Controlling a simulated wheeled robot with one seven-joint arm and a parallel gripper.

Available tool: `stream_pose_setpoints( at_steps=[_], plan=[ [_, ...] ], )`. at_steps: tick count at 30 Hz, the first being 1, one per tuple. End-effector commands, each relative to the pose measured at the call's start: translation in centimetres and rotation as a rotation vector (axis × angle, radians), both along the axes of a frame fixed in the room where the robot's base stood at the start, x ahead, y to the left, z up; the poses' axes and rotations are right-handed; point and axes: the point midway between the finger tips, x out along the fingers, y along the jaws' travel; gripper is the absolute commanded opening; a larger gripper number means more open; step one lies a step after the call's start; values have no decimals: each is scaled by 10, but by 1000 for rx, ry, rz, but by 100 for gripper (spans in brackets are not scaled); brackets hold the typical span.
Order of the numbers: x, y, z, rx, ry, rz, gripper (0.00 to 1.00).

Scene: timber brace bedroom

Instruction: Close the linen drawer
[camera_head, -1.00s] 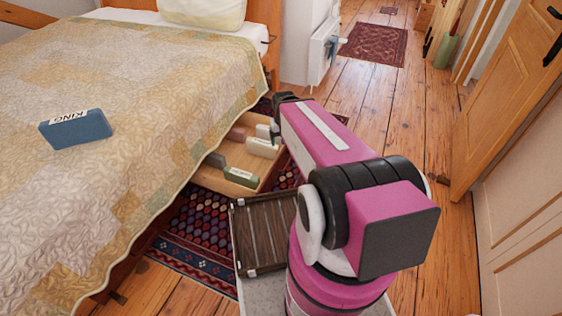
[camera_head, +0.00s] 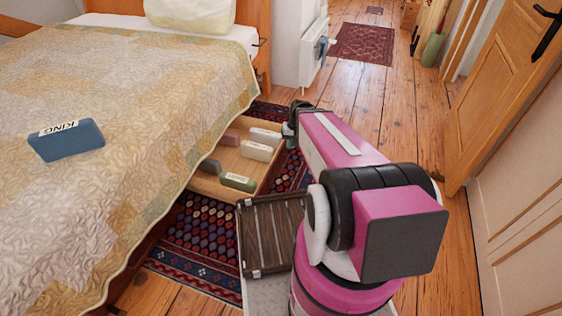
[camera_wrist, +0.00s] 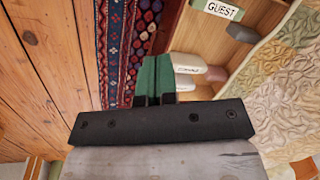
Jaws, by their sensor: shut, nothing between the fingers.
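The linen drawer (camera_head: 207,188) is a light wooden box pulled out from under the bed, with several folded linens inside. It also shows in the wrist view (camera_wrist: 243,68), where a linen labelled GUEST (camera_wrist: 218,9) lies in it. My gripper (camera_head: 289,131) is at the drawer's far outer corner in the head view, partly hidden by my arm. In the wrist view my gripper's green fingers (camera_wrist: 156,76) are together with nothing between them, beside the drawer's outer front side. I cannot tell whether they touch the drawer front.
The bed (camera_head: 130,90) with a patchwork quilt stands above the drawer, with a blue KING pack (camera_head: 66,141) on it. A patterned rug (camera_head: 200,240) lies under the drawer. A slatted dark tray (camera_head: 270,235) is near my base. Wooden floor is clear to the right, before the door (camera_head: 500,90).

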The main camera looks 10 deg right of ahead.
Motion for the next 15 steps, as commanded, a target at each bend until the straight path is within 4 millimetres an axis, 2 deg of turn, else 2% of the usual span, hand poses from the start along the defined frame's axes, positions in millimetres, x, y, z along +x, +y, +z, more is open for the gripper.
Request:
stream_pose_setpoints(
  at_steps=[1, 6, 9, 12, 15],
  plan=[
    [33, -8, -32, 63, 0, -31, 0],
    [93, -31, -116, 279, -39, -150, 0],
    [124, -51, -165, 389, -75, -233, 0],
    [147, -71, -209, 478, -114, -315, 0],
    [161, -88, -242, 539, -147, -382, 0]
  ],
)
